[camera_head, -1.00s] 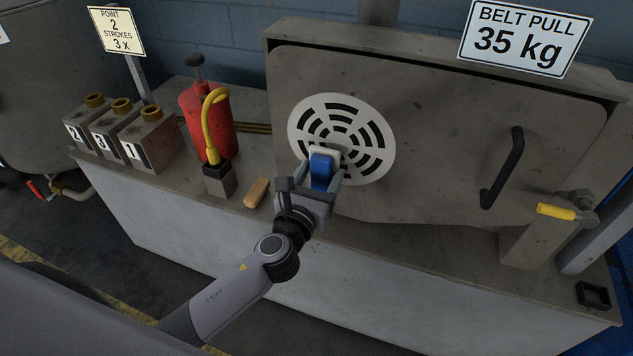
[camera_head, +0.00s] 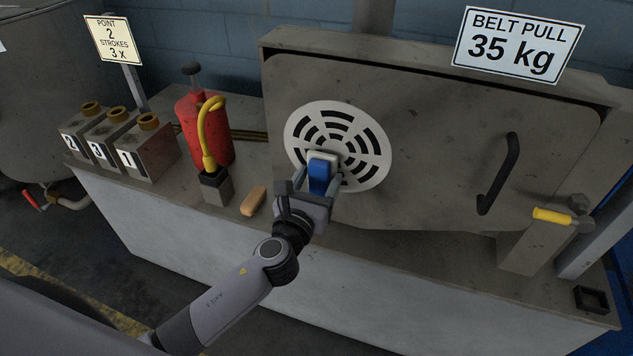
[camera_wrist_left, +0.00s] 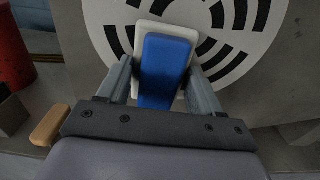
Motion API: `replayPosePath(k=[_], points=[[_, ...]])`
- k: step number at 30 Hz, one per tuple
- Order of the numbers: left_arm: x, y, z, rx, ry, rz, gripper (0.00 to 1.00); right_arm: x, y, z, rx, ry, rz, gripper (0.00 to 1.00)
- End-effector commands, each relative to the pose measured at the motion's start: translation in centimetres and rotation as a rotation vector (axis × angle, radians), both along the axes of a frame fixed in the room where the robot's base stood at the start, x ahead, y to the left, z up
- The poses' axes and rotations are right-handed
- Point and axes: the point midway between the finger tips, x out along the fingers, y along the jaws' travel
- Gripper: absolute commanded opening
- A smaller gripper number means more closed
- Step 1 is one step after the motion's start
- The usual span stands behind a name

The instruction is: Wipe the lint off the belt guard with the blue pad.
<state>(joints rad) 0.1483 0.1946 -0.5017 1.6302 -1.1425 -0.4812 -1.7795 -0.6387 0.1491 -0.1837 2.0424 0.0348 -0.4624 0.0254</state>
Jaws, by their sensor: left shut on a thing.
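The belt guard (camera_head: 368,131) is a grey steel cover with a white round slotted grille (camera_head: 371,166) at its left. My left gripper (camera_head: 317,185) is shut on the blue pad (camera_head: 319,174), which has a white face at its far end. The pad is at the lower part of the grille; in the left wrist view the blue pad (camera_wrist_left: 166,68) sits between the two fingers with its white face against or very near the grille. I cannot make out lint on the grille. My right gripper is not in view.
A red grease pump (camera_head: 205,125) with a yellow hose and a tan block (camera_head: 253,200) stand left of my gripper. Several numbered metal blocks (camera_head: 146,149) are farther left. A black handle (camera_head: 498,174) and a yellow-gripped lever (camera_head: 553,215) are at the right.

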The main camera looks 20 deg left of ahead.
Motion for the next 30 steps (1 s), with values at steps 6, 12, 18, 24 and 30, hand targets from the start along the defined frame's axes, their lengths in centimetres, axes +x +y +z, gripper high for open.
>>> replayPosePath(k=[6,12,18,24,30], points=[[0.5,0.0,0.1,0.0,-0.001,0.0,0.41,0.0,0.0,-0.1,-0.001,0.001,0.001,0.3],[0.9,-0.1,0.1,0.0,-0.001,0.0,0.41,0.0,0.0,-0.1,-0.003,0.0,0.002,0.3],[1.3,-0.1,0.1,0.0,-0.001,0.0,0.41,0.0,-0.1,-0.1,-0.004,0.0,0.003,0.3],[1.2,-0.6,0.1,-0.002,-0.001,-0.001,0.41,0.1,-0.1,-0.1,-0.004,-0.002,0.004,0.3],[1.1,-2.2,0.1,-0.002,-0.001,-0.001,0.41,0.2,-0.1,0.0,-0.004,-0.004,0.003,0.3]])
